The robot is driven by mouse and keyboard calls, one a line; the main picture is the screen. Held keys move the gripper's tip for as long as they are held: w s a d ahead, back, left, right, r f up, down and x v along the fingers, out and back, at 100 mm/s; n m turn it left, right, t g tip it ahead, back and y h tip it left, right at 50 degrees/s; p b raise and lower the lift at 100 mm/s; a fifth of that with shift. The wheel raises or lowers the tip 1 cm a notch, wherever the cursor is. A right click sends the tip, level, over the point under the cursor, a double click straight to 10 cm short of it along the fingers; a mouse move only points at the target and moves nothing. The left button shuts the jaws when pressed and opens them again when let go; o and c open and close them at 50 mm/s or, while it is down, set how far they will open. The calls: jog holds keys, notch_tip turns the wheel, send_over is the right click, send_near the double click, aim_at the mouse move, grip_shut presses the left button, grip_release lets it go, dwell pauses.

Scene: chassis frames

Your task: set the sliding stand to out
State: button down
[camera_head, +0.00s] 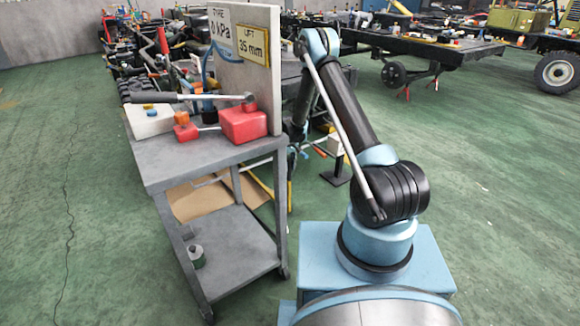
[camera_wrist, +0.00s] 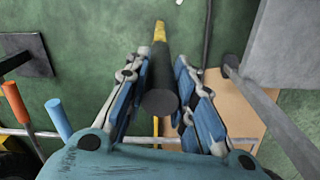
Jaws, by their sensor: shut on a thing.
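In the wrist view my gripper (camera_wrist: 158,88) has its two blue-and-grey fingers on either side of a dark round handle (camera_wrist: 160,103), shut on it. The handle points toward the camera, and a yellow piece (camera_wrist: 159,31) shows beyond its far end. It seems to be part of the sliding stand, but the rest of the stand cannot be made out clearly. In the head view my arm reaches down behind the grey cart, and the upright panel and cart hide most of my gripper and the handle.
A grey cart (camera_head: 255,158) with an upright panel (camera_head: 258,90) and a red pump (camera_head: 243,123) stands close to my arm. In the wrist view, orange (camera_wrist: 15,103) and blue (camera_wrist: 58,119) handles and a metal bar lie near the fingers. Cardboard (camera_wrist: 238,108) lies at right.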

jog(key=c, duration=1.4)
grip_release()
jog(key=shift+s+d, duration=0.15)
jog(key=shift+s, duration=0.2)
jog(key=shift+o, duration=0.3)
jog(key=shift+d, duration=0.1)
jog(key=shift+w, duration=0.1)
jog(key=shift+r, duration=0.1)
jog(key=shift+r, duration=0.3)
notch_tip(320, 180, up, 11)
jog(key=shift+w+r, duration=0.1)
